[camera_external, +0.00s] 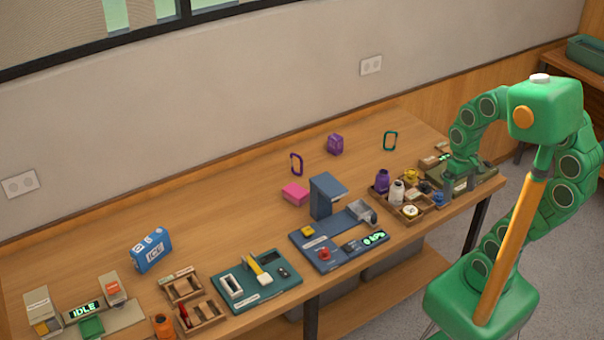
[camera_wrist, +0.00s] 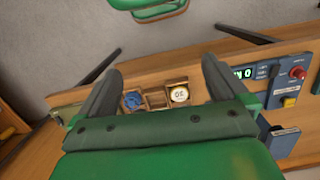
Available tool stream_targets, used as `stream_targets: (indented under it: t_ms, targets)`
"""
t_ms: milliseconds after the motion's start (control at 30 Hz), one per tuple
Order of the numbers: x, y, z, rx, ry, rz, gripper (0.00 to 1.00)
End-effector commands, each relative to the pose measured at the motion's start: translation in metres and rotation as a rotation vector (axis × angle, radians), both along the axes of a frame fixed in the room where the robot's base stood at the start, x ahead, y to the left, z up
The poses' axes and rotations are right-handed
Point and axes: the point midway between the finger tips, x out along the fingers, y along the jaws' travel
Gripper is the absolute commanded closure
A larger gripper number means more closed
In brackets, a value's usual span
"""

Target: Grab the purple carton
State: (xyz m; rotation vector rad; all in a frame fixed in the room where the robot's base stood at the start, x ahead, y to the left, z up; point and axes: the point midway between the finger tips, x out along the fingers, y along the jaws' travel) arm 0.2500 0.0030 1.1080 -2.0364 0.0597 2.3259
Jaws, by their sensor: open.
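The purple carton (camera_external: 335,144) stands upright toward the back of the long wooden table, near the wall, in the external view. It does not show in the wrist view. My gripper (camera_external: 461,182) is over the right end of the table, well to the right of the carton and apart from it. In the wrist view my gripper (camera_wrist: 160,70) has its two dark fingers spread wide with nothing held between them.
A purple ring (camera_external: 296,164) and a green ring (camera_external: 390,141) stand on either side of the carton. A pink block (camera_external: 295,194) and a blue machine (camera_external: 326,197) are nearer the front. Bottles (camera_external: 382,181) stand in a wooden tray. The table around the carton is clear.

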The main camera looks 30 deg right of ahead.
Motion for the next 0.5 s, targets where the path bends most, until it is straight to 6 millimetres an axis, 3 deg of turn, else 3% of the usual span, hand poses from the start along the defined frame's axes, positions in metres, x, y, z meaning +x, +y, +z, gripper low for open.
stream_targets:
  t_ms: [133, 367, 500]
  targets:
    - [-0.024, -0.002, -0.01, -0.002, 0.021, 0.048, 0.0]
    - [-0.03, -0.003, -0.013, -0.003, 0.025, 0.065, 0.0]
    - [-0.03, -0.003, -0.013, -0.003, 0.025, 0.064, 0.19]
